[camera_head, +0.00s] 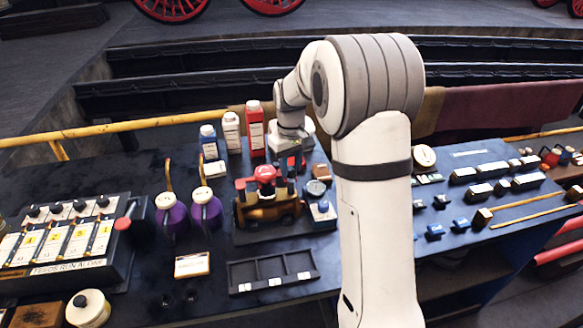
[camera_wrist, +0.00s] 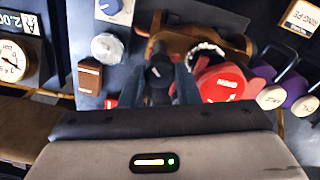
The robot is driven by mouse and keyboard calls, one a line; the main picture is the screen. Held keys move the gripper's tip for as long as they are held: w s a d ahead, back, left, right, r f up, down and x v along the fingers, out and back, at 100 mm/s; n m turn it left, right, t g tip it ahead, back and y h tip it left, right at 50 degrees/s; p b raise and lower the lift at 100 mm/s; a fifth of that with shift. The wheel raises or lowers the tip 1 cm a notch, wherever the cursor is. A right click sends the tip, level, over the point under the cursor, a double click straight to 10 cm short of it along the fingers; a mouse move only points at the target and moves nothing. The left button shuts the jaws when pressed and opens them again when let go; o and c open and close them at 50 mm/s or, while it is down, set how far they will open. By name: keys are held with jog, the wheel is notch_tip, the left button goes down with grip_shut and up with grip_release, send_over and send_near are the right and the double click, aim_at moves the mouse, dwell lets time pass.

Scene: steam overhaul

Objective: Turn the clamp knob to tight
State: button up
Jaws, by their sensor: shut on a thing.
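The clamp knob (camera_wrist: 159,72) is a black knob on a brass-brown fixture (camera_wrist: 212,40) in the wrist view. My gripper (camera_wrist: 160,88) points down at it, with one dark finger on each side, shut on it. A red round part (camera_wrist: 225,83) with a pale label sits beside the right finger in that view. In the head view the brown fixture (camera_head: 268,212) stands on a dark tray, with my gripper (camera_head: 291,168) at its right end. My fingers mostly hide the knob there, and its turned position cannot be read.
A blue box with a dial (camera_head: 322,213) is nearby. Bottles, including a red one (camera_head: 255,130), stand behind. Purple jugs (camera_head: 206,211) are left; a compartment tray (camera_head: 273,271) is in front.

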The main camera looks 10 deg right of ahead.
aim_at(291, 168)
jog(key=m+b, duration=0.1)
jog(key=m, duration=0.3)
jog(key=shift+m, duration=0.3)
jog(key=shift+m+b, duration=0.35)
jog(key=shift+m, duration=1.85)
jog(key=o, duration=1)
jog(key=shift+r, duration=0.1)
notch_tip(291, 168, up, 8)
jog(key=shift+f+b, duration=0.15)
jog(key=shift+b, duration=0.35)
